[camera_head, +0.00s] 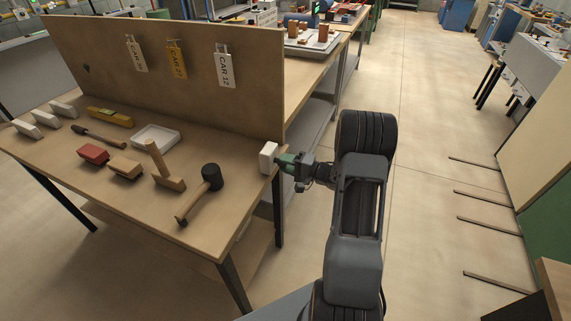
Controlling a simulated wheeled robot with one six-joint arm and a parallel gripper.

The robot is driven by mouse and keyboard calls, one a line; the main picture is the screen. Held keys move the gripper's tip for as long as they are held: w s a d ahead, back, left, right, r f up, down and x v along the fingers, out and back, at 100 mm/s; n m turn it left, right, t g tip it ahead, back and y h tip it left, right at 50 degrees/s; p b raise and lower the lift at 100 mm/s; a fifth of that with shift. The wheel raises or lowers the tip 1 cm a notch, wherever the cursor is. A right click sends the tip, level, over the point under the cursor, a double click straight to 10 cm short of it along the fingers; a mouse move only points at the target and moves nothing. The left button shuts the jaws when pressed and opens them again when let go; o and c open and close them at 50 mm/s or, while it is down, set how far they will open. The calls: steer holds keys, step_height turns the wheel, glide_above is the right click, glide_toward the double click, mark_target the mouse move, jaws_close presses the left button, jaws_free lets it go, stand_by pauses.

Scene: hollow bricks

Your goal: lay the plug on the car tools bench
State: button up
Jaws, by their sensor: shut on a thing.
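My gripper (281,161) is at the right end of the near wooden bench (150,220), reaching in from the right. It is shut on a small white block (268,157), which I take to be the plug. The block is at the bench's right edge, near the end of the upright board. I cannot tell whether it touches the bench top or hangs just above or beside it. The fingertips are partly hidden behind the block.
On the bench lie a black-headed mallet (212,178), a wooden mallet (160,165), a red block (93,153), a tan block (125,168), a white tray (156,137) and several white blocks (64,109). A tagged board (190,80) stands behind.

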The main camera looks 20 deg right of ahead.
steer(key=shift+f, duration=0.1)
steer(key=o, duration=0.9)
